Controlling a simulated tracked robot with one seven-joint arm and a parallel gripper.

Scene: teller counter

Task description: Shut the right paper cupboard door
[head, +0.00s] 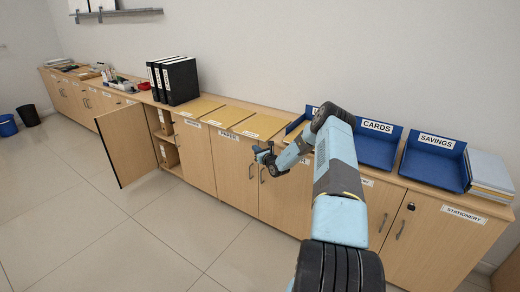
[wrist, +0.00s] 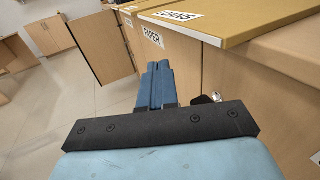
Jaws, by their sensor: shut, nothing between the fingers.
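A small gap cannot be ruled out. My gripper (head: 264,153) is shut and empty, close to the front just above the two handles. In the wrist view, its fingers (wrist: 157,84) lie together beside the cupboard front. Contact cannot be told.
Another cupboard door (head: 122,145) stands wide open at the left, showing shelves. Black binders (head: 180,80), yellow folders (head: 228,116) and blue trays (head: 433,162) stand on the counter. My arm hides part of the fronts to the right. The tiled floor (head: 130,235) ahead is clear.

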